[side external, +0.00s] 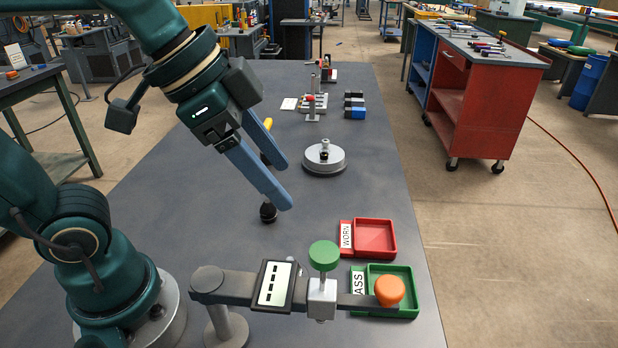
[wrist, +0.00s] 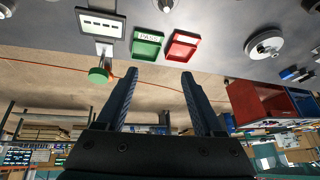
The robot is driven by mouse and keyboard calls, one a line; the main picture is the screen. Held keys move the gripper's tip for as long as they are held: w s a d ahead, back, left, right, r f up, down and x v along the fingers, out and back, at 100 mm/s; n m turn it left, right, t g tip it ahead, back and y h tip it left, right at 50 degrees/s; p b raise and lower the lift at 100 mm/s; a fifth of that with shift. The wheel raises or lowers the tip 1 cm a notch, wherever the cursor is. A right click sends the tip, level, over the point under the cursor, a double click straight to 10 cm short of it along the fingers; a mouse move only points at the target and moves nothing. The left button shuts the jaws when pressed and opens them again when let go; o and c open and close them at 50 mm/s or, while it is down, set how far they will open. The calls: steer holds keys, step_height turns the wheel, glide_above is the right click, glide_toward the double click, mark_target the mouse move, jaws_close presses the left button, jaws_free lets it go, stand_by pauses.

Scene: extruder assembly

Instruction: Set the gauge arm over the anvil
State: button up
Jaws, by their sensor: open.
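The gauge arm (side external: 235,287) extends right from a grey post in the side view. It carries a display (side external: 273,285), a green knob (side external: 324,256) and an orange ball (side external: 389,290) at its free end, which appears over the green tray. The display (wrist: 101,24) and green knob (wrist: 98,75) also show in the wrist view. A round grey base with a small upright centre (side external: 324,158), which may be the anvil, stands farther back; it also shows in the wrist view (wrist: 265,43). My gripper (side external: 286,186) is open and empty, above the table and apart from the gauge arm.
A red tray marked WORN (side external: 375,237) and a green tray (side external: 404,312) sit on the right side of the table. A black round-ended item (side external: 268,212) is below my gripper. Blue and dark blocks (side external: 354,106) and small fixtures stand at the back.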

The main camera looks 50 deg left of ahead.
steer(key=w+d+m+g+h, duration=0.2)
steer(key=w+d+m, duration=0.1)
steer(key=d+m, duration=0.3)
steer(key=g, duration=0.2)
glide_above(388, 285)
steer(key=a, duration=0.2)
step_height(388, 285, down, 2)
steer(key=f, duration=0.1)
steer(key=shift+m, duration=0.4)
steer(key=shift+s+x, duration=0.15)
steer(key=shift+x, duration=0.85)
steer(key=shift+s+x, duration=0.2)
steer(key=shift+x, duration=0.8)
jaws_close()
